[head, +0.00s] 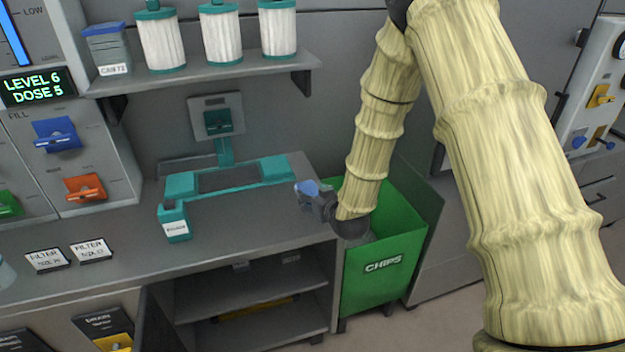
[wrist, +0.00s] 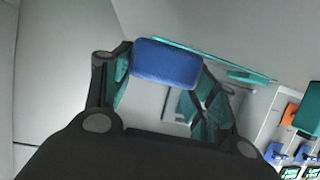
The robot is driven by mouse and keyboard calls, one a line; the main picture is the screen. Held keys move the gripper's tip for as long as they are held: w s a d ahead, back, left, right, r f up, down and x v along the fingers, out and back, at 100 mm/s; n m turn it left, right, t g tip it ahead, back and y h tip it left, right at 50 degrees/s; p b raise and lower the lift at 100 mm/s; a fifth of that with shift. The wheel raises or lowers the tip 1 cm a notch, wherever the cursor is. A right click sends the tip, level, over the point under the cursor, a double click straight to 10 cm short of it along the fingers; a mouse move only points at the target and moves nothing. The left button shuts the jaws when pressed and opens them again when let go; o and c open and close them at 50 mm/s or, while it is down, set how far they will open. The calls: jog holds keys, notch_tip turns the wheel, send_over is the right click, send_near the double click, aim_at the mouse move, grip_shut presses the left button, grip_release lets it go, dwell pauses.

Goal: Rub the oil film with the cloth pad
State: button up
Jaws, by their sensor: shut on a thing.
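The blue cloth pad (wrist: 167,63) sits between the fingertips of my gripper (wrist: 166,72) in the wrist view. My gripper is shut on it. In the head view my gripper (head: 316,198) is at the right end of the bench, beside the teal frame, with the blue pad (head: 308,187) showing at its tip, pointing left. I cannot tell whether the pad touches anything. I cannot make out an oil film in either view.
A teal frame with a dark panel (head: 228,179) and a small teal container (head: 174,222) stand on the grey bench (head: 235,228). A green chips bin (head: 385,265) is below my gripper. A shelf (head: 205,72) with white filters hangs above. The bench front-middle is clear.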

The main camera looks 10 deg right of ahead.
jog(key=shift+r+p, duration=0.6)
jog(key=shift+r, duration=0.85)
